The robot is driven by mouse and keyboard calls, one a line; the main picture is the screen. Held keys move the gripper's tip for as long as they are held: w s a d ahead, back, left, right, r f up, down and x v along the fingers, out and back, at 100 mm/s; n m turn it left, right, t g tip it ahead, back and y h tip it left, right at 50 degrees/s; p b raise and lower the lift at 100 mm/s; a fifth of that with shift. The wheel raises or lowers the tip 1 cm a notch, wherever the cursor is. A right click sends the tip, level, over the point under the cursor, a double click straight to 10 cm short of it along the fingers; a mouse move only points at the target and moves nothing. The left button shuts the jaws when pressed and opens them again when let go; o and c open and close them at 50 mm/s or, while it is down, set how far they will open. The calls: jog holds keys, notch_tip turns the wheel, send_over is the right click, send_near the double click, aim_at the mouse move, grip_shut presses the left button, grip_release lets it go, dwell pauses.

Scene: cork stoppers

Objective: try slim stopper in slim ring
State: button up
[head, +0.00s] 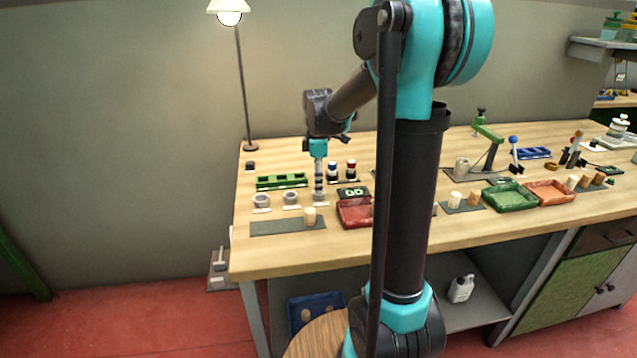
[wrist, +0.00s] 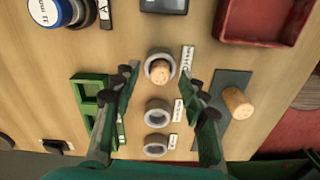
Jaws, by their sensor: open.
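Three grey rings stand in a row on the bench. In the wrist view the top ring (wrist: 149,57) has a tan cork stopper (wrist: 160,71) standing in it; how deep it sits I cannot tell. The middle ring (wrist: 150,117) and bottom ring (wrist: 146,149) look empty. My gripper (wrist: 161,74) is open, one finger on each side of the stopper and apart from it. In the head view my gripper (head: 319,188) points down and hides most of that ring. Another stopper (wrist: 238,103) is on the dark mat; the head view shows it upright (head: 310,215). The ring labels are too small to read.
A green rack (head: 282,181) stands behind the rings. A red tray (head: 355,214) is to the right, near a dark green-marked device (head: 354,192). Two dark jars (head: 342,170) stand behind. The grey mat (head: 270,228) is mostly bare.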

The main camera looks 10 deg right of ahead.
notch_tip(320, 180, up, 12)
jog(key=shift+f, duration=0.2)
dwell(0.9)
